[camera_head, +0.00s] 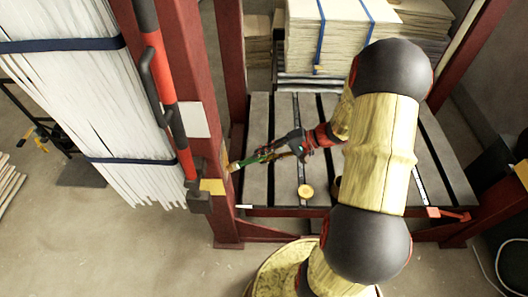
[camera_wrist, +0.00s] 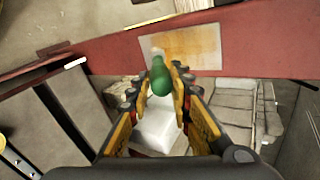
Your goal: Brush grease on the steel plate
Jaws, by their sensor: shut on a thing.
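My gripper (camera_head: 298,145) is shut on a green-handled brush (camera_head: 258,157), which points left toward the red post. The brush also shows in the wrist view (camera_wrist: 159,77), between my fingers (camera_wrist: 160,88). Ahead of it in that view, a pale plate (camera_wrist: 207,39) with an orange-brown smear lies against the red post. The bristles are mostly hidden behind the handle there, so I cannot tell whether they touch the plate. In the head view, a tan patch (camera_head: 212,187) shows on the post near the brush tip. A round yellow-topped container (camera_head: 305,191) stands on the slatted table.
The red post (camera_head: 187,60) rises left of the slatted dark table (camera_head: 258,120). A strapped stack of pale sheets (camera_head: 85,120) is beyond the post at left. Another strapped stack (camera_head: 330,40) is at the back. A white piece (camera_head: 193,119) is on the post.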

